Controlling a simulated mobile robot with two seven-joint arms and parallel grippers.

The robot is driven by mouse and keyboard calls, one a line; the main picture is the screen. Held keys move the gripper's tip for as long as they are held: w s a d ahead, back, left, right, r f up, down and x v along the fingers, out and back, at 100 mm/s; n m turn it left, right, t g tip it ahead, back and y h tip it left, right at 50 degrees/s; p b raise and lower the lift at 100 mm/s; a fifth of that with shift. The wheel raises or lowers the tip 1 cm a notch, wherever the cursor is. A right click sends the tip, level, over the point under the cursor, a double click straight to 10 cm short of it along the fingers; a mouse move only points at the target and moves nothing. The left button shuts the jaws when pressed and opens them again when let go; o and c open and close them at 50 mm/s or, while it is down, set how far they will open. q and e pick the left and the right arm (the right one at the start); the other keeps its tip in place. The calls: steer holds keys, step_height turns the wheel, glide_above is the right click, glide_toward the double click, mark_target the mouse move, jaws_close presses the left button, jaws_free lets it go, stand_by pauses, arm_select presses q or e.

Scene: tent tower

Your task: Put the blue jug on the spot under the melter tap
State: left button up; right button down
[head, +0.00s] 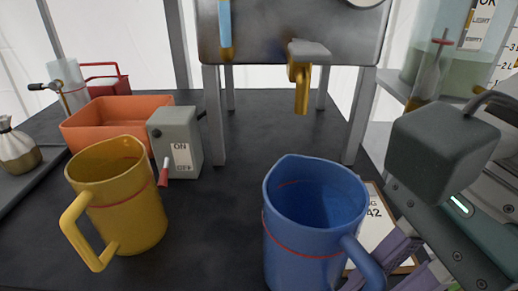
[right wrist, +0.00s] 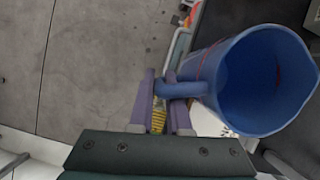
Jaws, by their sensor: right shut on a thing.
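The blue jug (head: 308,237) is at the front right of the dark bench in the head view, upright, with its base cut off by the picture edge. My right gripper (head: 388,268) is shut on its handle. The right wrist view shows the purple fingers either side of the handle and the jug (right wrist: 262,82) to their right. I cannot tell whether the jug touches the bench. The brass melter tap (head: 301,88) hangs from the grey melter (head: 270,40), behind and above the jug. The bench below the tap is bare, with no visible mark. My left gripper is out of view.
A yellow jug (head: 125,205) stands left of the blue one. Behind it are a grey switch box (head: 178,140) with a red lever and an orange tray (head: 110,118). Melter legs (head: 213,115) flank the space below the tap. A paper card (head: 378,225) lies right of the blue jug.

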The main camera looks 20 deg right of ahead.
steer(key=w, duration=0.2)
steer(key=w+d, duration=0.1)
steer(key=w, duration=0.1)
steer(key=w+d, duration=0.1)
steer(key=w, duration=0.1)
steer(key=shift+w+r, duration=0.1)
steer(key=shift+w, duration=0.25)
steer(key=w, duration=0.2)
steer(key=w+d+f, duration=0.1)
steer(key=shift+w+p, duration=0.2)
steer(key=shift+p, duration=0.2)
steer(key=shift+f, duration=0.35)
steer(key=c, duration=0.9)
jaws_free()
steer(key=shift+r, duration=0.15)
steer(key=v, duration=1.1)
steer(key=shift+d+r+b, duration=0.15)
steer(key=shift+r+b, duration=0.2)
steer(key=shift+r, duration=0.05)
